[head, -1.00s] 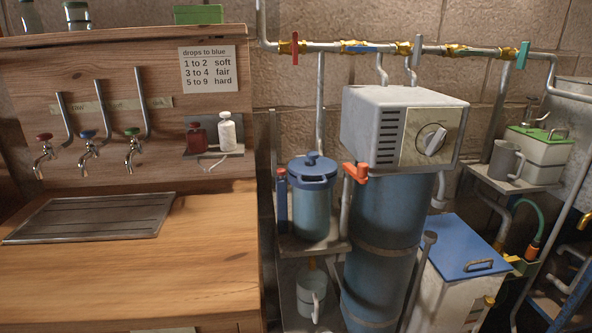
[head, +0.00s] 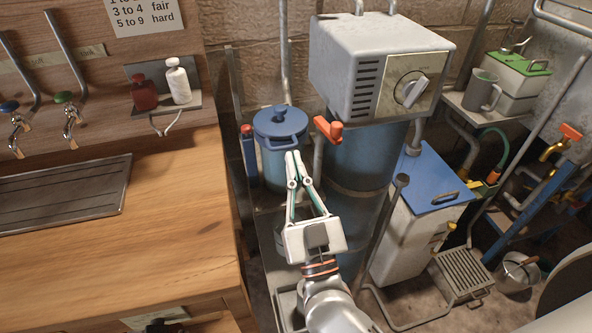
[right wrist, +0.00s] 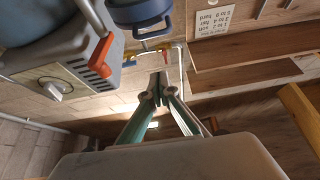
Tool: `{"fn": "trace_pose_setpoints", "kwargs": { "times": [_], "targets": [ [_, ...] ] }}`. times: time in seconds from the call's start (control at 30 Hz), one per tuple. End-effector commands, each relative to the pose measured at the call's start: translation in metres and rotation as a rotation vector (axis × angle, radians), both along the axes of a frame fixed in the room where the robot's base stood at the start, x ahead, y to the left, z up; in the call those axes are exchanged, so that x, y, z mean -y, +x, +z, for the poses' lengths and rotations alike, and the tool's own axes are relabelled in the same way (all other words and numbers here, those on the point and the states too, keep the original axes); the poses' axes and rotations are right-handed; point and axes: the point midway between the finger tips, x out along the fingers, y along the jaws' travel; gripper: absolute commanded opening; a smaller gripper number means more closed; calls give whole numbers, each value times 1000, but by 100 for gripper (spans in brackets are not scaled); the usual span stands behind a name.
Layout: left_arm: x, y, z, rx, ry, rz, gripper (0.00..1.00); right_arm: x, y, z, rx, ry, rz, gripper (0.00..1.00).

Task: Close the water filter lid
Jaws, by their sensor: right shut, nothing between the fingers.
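The canister that looks like the water filter (head: 272,165) stands on a small shelf left of the blue tank. Its round blue lid (head: 281,121) with knob and front handle rests on top; I cannot tell whether it is fully closed. In the right wrist view the lid (right wrist: 138,12) shows at the top, cut by the edge. My right gripper (head: 293,154) is shut and empty, its tips just below the lid's handle in the head view; contact cannot be told. The gripper also shows in the right wrist view (right wrist: 158,84). My left gripper is not in view.
An orange-red lever (head: 328,130) juts out right of the lid, below the grey control box (head: 345,65). A blue-and-red tube (head: 249,152) stands left of the canister. The wooden counter (head: 150,225) is on the left. A blue-lidded white bin (head: 425,180) stands right.

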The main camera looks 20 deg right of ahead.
Motion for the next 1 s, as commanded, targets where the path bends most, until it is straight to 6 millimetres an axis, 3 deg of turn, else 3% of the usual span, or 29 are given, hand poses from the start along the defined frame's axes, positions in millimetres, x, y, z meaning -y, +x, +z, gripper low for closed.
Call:
{"fn": "trace_pose_setpoints", "kwargs": {
  "times": [0.3,0.37,0.5,1.0],
  "targets": [
    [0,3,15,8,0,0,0,0,55,33,3,1,0,0],
    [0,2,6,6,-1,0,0,0,54,12,-2,-6,2,0],
    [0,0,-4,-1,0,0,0,0,56,-4,-2,-5,2,0],
    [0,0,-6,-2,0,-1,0,0,57,-12,0,-2,1,0]
  ]
}}
